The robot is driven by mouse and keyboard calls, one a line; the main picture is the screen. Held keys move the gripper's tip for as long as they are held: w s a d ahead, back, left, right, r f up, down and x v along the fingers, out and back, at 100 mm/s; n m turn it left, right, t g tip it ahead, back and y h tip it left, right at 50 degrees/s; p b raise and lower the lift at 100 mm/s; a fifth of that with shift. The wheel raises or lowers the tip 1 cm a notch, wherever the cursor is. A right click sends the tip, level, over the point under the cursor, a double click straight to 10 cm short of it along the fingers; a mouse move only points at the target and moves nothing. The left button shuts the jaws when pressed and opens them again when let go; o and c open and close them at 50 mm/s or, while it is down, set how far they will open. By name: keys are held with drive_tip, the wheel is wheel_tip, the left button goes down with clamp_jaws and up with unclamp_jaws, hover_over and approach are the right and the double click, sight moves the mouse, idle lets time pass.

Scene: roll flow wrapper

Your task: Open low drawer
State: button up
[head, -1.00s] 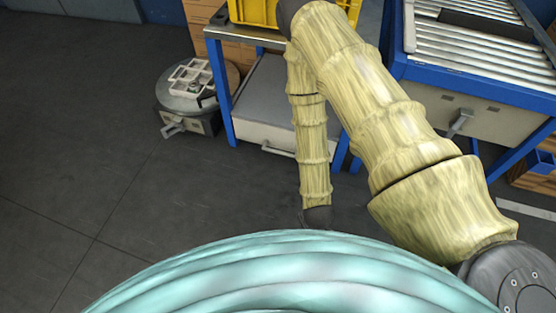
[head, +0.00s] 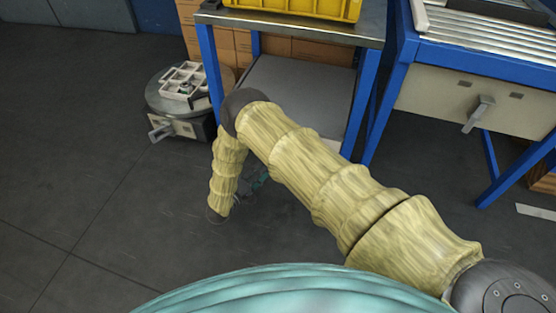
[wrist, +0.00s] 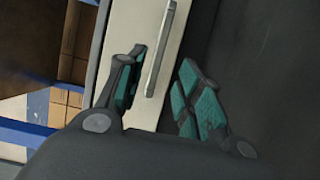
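The low drawer (head: 310,88) sits under the blue-legged table, a grey-topped unit in the head view, with its front mostly hidden by my arm. In the wrist view its pale front (wrist: 125,30) runs upright beside dark floor, with a long metal handle (wrist: 161,48) on it. My gripper (wrist: 162,60) is open, with one teal-padded finger on each side of the handle's line. The handle lies between the fingers in the picture; I see no clear contact. In the head view only a bit of my gripper (head: 256,182) shows behind my arm.
The table (head: 290,26) carries a yellow crate (head: 300,7). A roller conveyor (head: 490,50) with a latch-like handle (head: 478,114) stands right. A round grey unit (head: 190,95) stands on the floor at left. Cardboard boxes are behind.

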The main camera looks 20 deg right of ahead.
drive_tip(key=b+x, duration=0.4)
drive_tip(key=x, duration=0.6)
drive_tip(key=shift+w+d, duration=0.2)
drive_tip(key=shift+d, duration=0.15)
drive_tip(key=shift+c, duration=0.4)
clamp_jaws()
